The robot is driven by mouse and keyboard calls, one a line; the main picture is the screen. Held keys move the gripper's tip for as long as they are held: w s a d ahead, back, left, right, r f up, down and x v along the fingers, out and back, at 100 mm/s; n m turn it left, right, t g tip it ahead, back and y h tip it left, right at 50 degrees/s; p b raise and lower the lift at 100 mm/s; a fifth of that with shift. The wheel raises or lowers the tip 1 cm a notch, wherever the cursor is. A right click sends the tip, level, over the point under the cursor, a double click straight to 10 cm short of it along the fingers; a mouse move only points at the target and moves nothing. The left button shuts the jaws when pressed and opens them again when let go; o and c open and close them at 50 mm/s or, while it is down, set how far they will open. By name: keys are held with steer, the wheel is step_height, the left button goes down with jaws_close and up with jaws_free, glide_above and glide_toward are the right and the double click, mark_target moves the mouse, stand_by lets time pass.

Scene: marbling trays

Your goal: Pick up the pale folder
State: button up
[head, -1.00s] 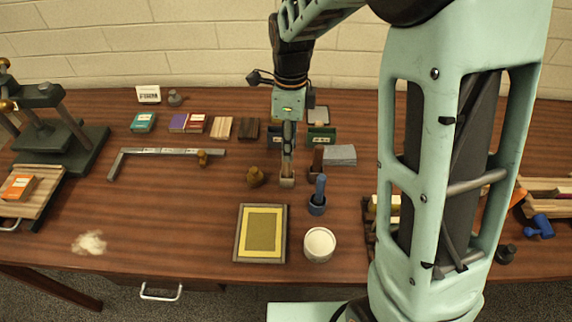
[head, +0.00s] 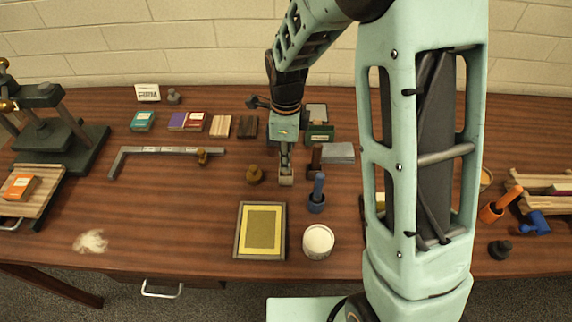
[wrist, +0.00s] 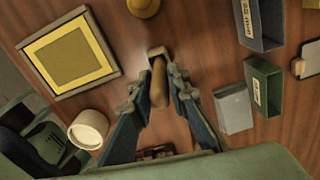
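The pale folder (wrist: 159,84) appears to be a tan, rounded, elongated piece standing in a small beige block-like holder (wrist: 158,52). In the head view the holder (head: 286,181) stands on the table behind the framed yellow panel. My gripper (head: 285,163) points down just above the holder. In the wrist view my gripper (wrist: 156,88) has one finger on each side of the folder, with what looks like a gap beside it. The fingers look open. The folder's lower end is hidden in the holder, and in the head view the fingers hide most of it.
A blue cup with a blue handle (head: 317,204) and a dark brown handle (head: 316,158) stand close on the right. A brass-coloured knob (head: 254,175) is close on the left. The framed panel (head: 238,235) and white tub (head: 318,242) are nearer. A grey block (head: 339,153) lies behind right.

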jaws_close()
steer(key=shift+r, duration=0.1)
